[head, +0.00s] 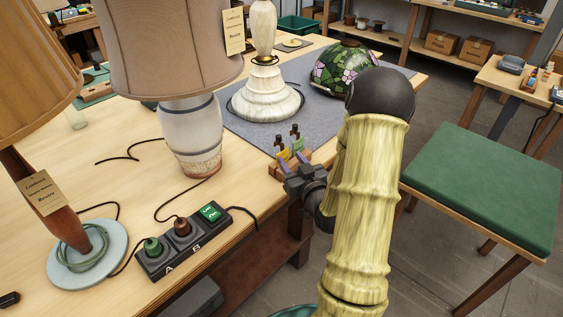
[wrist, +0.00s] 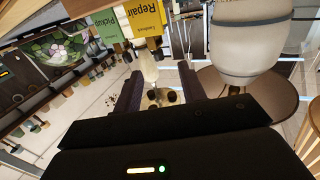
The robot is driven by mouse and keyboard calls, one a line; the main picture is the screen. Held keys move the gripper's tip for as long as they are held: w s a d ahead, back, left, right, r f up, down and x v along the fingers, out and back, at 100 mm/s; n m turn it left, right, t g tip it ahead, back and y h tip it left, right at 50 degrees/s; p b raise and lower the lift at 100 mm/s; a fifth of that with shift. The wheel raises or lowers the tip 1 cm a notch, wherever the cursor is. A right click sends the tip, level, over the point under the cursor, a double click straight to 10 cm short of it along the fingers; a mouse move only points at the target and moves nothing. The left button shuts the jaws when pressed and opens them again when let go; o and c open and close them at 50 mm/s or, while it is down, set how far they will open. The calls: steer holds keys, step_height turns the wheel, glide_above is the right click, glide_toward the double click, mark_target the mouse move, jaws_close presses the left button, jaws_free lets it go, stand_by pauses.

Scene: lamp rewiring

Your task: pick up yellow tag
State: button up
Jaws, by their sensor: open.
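The yellow tag (head: 283,153) stands in a small wooden holder (head: 275,171) at the table's right edge, beside a green tag (head: 297,144) and a lavender tag (head: 300,156). In the wrist view the yellow tag (wrist: 147,20), printed "Repair", hangs at the top of the picture, with a green "Pickup" tag (wrist: 112,22) to its left. My gripper (head: 291,181) is close to the holder's front side in the head view. In the wrist view its fingers (wrist: 160,76) are apart and nothing is clasped; the yellow tag appears beyond the tips, roughly in line with the gap.
A white ceramic lamp (head: 190,135) stands left of the holder, near a black socket strip (head: 183,242) with cords. A marble lamp base (head: 264,97) and a stained-glass shade (head: 342,68) rest on the grey mat behind. A green-topped stool (head: 485,185) stands to the right.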

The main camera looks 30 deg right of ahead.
mark_target(280, 141)
steer(key=shift+w+d+p, duration=0.1)
steer(key=shift+w+p, duration=0.55)
steer(key=shift+w, duration=1.85)
steer(key=shift+w, duration=0.1)
steer(key=shift+w+r, duration=0.15)
steer(key=shift+w, duration=0.15)
steer(key=w, duration=0.1)
steer(key=w+p, duration=0.1)
steer(key=w, duration=0.2)
steer(key=shift+w+d+p, duration=0.25)
steer(key=shift+d+p, duration=0.05)
steer(key=shift+d, duration=0.05)
steer(key=shift+c, duration=0.4)
steer(key=shift+s, duration=0.1)
jaws_close()
